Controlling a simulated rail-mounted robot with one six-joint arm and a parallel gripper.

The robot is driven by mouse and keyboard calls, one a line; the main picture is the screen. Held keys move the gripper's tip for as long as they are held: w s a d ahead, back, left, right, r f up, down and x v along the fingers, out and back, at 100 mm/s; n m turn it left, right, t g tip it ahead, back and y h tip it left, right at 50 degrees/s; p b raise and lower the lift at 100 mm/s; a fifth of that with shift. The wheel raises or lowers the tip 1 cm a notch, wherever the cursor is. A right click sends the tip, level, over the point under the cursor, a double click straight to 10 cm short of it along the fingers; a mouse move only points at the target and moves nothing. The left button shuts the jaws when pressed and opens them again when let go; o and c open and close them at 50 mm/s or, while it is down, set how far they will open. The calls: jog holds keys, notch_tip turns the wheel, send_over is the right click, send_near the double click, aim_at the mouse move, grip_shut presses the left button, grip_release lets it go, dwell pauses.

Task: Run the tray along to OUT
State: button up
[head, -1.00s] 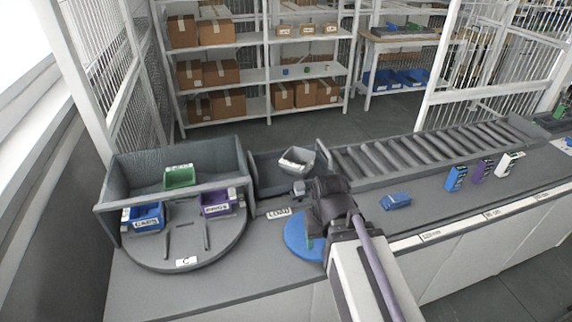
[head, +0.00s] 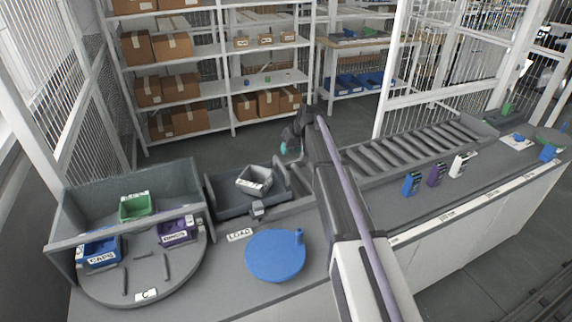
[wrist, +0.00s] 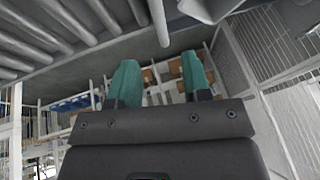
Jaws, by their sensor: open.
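The grey tray (head: 254,180), with a white label on its front, sits tilted in the picture in the dark grey bay (head: 225,203) behind the LOAD label (head: 239,235). The roller conveyor (head: 420,150) runs from beside that bay to the far right. No OUT label is readable. My gripper (head: 290,148) is up over the near-left end of the rollers, right of the tray and apart from it. In the wrist view its teal fingers (wrist: 160,82) are spread with nothing between them. A pale grey edge at the top there may be the tray.
A round turntable (head: 150,270) at left carries green (head: 137,207), blue (head: 98,249) and purple (head: 175,229) bins. A blue disc (head: 275,255) lies in front of LOAD. Blue (head: 411,184), purple (head: 436,174) and white (head: 459,164) boxes stand before the rollers.

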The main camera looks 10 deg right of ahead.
aim_at(282, 165)
jog(key=b+x, duration=0.8)
jog(key=x, duration=0.2)
jog(key=shift+f, duration=0.2)
jog(key=shift+r, duration=0.15)
jog(key=shift+c, duration=0.2)
grip_shut()
